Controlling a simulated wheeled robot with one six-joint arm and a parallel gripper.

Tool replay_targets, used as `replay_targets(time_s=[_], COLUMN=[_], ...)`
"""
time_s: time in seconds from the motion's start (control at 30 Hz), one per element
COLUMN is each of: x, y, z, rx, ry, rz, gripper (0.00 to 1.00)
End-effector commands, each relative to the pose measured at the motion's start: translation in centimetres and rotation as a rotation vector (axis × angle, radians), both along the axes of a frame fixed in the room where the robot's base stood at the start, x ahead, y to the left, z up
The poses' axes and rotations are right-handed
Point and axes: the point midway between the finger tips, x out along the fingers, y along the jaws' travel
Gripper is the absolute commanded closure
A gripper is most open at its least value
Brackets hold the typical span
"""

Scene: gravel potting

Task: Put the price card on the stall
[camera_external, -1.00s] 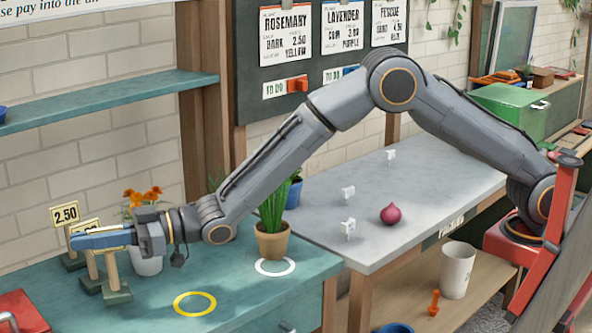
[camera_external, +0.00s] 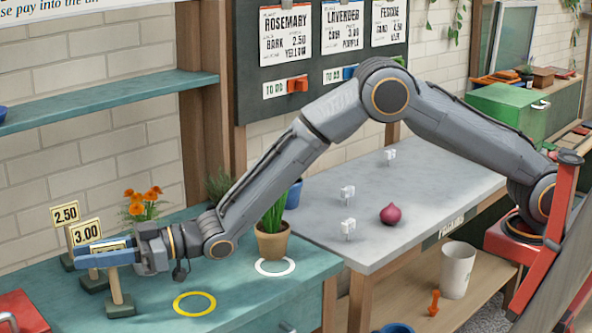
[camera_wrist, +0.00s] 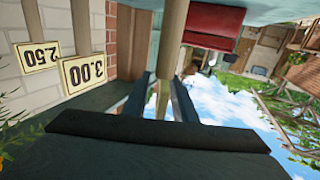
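Three price cards on wooden posts stand at the left end of the teal counter (camera_external: 250,302). The 2.50 card (camera_external: 65,214) and the 3.00 card (camera_external: 87,233) stand clear behind my gripper; in the wrist view the 2.50 card (camera_wrist: 40,57) and 3.00 card (camera_wrist: 83,72) appear upside down at the left. My gripper (camera_external: 85,257) points left and is shut on the front price card (camera_external: 115,285). Its post (camera_wrist: 166,85) runs between my fingers in the wrist view. The front card's face is mostly covered and its number is unreadable. I cannot tell if its base touches the counter.
A yellow ring (camera_external: 195,292) and a white ring (camera_external: 290,270) mark the counter. A potted green plant (camera_external: 272,243) stands by the white ring. Orange flowers (camera_external: 143,200) stand behind my wrist. A red box (camera_external: 22,310) is at the front left. The grey table (camera_external: 400,205) holds a red onion (camera_external: 392,214).

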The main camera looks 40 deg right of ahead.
Motion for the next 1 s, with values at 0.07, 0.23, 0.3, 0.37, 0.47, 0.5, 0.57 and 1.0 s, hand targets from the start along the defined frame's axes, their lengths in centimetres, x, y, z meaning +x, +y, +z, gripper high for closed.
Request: replay_targets(time_s=[0.07,0.23,0.3,0.37,0.47,0.5,0.57,1.0], x=[0.0,-0.4,-0.8,-1.3,-2.1,-2.4,-2.8,-4.6], y=[0.0,-1.2,-2.2,-3.3,-5.2,-6.0,-7.1,-11.1], z=[0.2,0.4,0.2,0.3,0.2,0.3,0.2,0.3], rx=[0.000,0.000,-0.001,-0.001,-0.001,0.000,-0.001,0.000], ry=[0.000,0.000,0.002,0.000,0.000,0.000,0.001,0.000], rz=[0.000,0.000,-0.001,-0.001,-0.001,-0.001,-0.001,0.000], gripper=[0.75,0.75,0.75,0.75,0.75,0.75,0.75,0.75])
